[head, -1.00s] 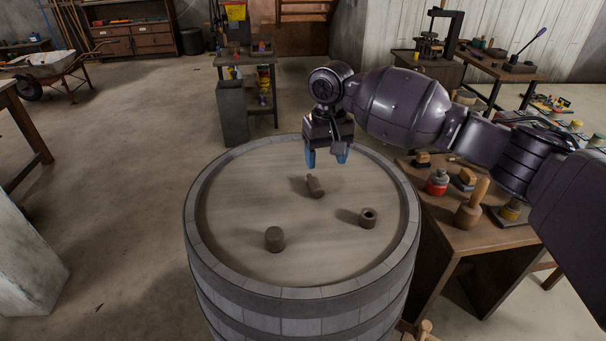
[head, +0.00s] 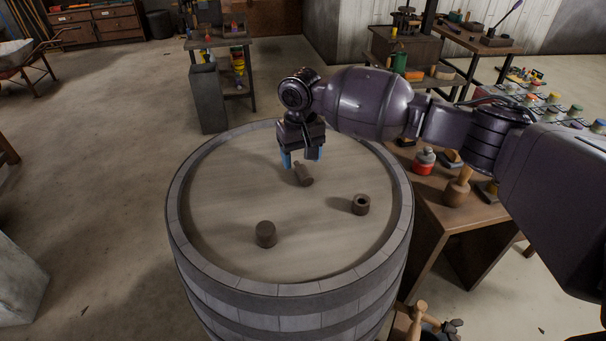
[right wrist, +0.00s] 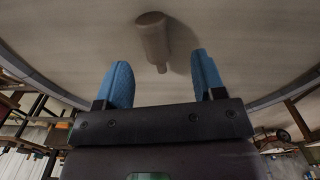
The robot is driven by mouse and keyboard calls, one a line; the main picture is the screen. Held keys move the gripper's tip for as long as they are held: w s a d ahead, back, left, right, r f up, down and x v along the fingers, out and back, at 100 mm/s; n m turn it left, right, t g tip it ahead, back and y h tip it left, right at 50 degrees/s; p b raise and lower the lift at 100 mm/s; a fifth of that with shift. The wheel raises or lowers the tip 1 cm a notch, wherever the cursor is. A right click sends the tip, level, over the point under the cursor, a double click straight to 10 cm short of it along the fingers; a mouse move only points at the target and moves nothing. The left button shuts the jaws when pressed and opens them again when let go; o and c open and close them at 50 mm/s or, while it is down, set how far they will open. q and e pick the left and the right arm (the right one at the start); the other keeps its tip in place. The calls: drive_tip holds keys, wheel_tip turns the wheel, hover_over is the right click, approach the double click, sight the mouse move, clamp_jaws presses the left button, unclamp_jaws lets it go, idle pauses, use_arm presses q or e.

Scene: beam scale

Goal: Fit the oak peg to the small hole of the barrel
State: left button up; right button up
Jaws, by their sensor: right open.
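The oak peg (head: 304,176), a brown wooden piece with a thick end and a thinner end, lies on its side on the barrel top (head: 220,195). In the right wrist view the peg (right wrist: 152,36) lies beyond the fingertips, its thin end pointing toward the gap between them. My right gripper (head: 302,160) is open and empty, with blue fingers (right wrist: 160,75), above the barrel top at the peg's far side. A short piece with a dark round hole (head: 361,205) stands to the right. A dark stubby cylinder (head: 265,234) stands nearer. My left gripper is out of view.
The barrel's raised rim (head: 178,217) surrounds the top. A wooden workbench (head: 445,220) with a mallet (head: 458,186) and a red jar (head: 424,162) stands close on the right. The left part of the barrel top is clear.

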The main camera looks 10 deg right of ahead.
sight(303, 169)
drive_tip(key=f, duration=0.4)
drive_tip(key=shift+d+f, duration=0.15)
drive_tip(key=shift+d, duration=0.1)
clamp_jaws()
drive_tip(key=c, duration=1.1)
unclamp_jaws()
drive_tip(key=shift+c, duration=0.2)
drive_tip(key=shift+o, duration=0.6)
